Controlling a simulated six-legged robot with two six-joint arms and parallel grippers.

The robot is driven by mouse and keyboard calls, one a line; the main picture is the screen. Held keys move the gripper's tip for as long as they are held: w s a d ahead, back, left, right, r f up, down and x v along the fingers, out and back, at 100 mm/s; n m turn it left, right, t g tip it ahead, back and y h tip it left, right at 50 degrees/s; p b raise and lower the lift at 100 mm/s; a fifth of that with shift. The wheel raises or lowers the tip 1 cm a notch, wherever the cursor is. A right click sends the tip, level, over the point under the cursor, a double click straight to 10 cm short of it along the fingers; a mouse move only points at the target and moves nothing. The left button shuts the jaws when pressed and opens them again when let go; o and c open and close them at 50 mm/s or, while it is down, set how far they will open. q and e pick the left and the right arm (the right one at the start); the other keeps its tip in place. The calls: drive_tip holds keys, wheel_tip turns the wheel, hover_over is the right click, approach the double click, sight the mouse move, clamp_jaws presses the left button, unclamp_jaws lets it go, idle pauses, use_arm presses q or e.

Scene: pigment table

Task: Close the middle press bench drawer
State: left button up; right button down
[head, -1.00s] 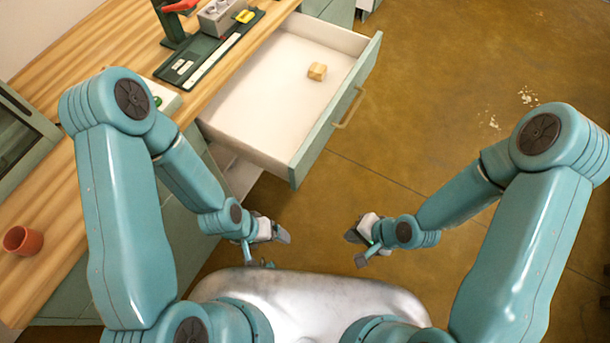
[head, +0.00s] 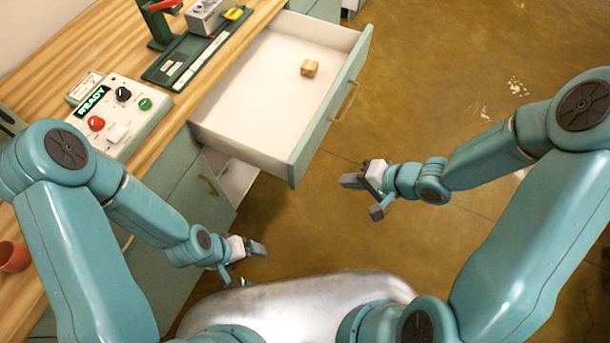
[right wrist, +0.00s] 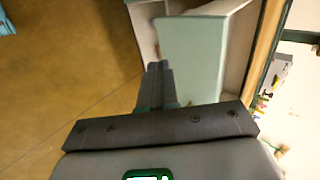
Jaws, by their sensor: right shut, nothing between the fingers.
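A pale green drawer with a white inside (head: 250,110) stands pulled out from the bench. Its front panel (head: 325,125) carries a tan bar handle (head: 345,101). A second white surface (head: 232,180) shows below it, partly hidden; I cannot tell if it is another drawer. My right gripper (head: 352,181) is shut and empty, in front of and below the drawer front, apart from it in the head view. In the right wrist view its fingertips (right wrist: 157,72) overlap a pale green panel (right wrist: 190,62); contact is unclear. My left gripper (head: 258,248) hangs below the bench, holding nothing visible.
A wooden block (head: 310,68) lies in the open drawer. A control box (head: 122,118) reading READY and a dark green press base (head: 185,65) stand on the wooden benchtop. A terracotta pot (head: 14,257) is at left.

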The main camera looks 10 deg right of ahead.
sight(299, 175)
use_arm(q)
drive_tip(key=shift+d+f+b, duration=0.15)
drive_tip(key=shift+f+b, duration=1.3)
drive_tip(key=shift+f, duration=0.25)
use_arm(e)
drive_tip(key=shift+w+a+r+x, duration=0.25)
drive_tip(key=shift+r+x, duration=0.1)
drive_tip(key=shift+x, duration=1.65)
drive_tip(key=shift+w+a+r+x, duration=0.15)
drive_tip(key=shift+a+r+x, duration=0.15)
drive_tip(key=shift+x, duration=1.7)
drive_tip(key=shift+w+a+r+x, duration=0.2)
drive_tip(key=shift+r+x, duration=0.15)
drive_tip(key=shift+x, duration=1.65)
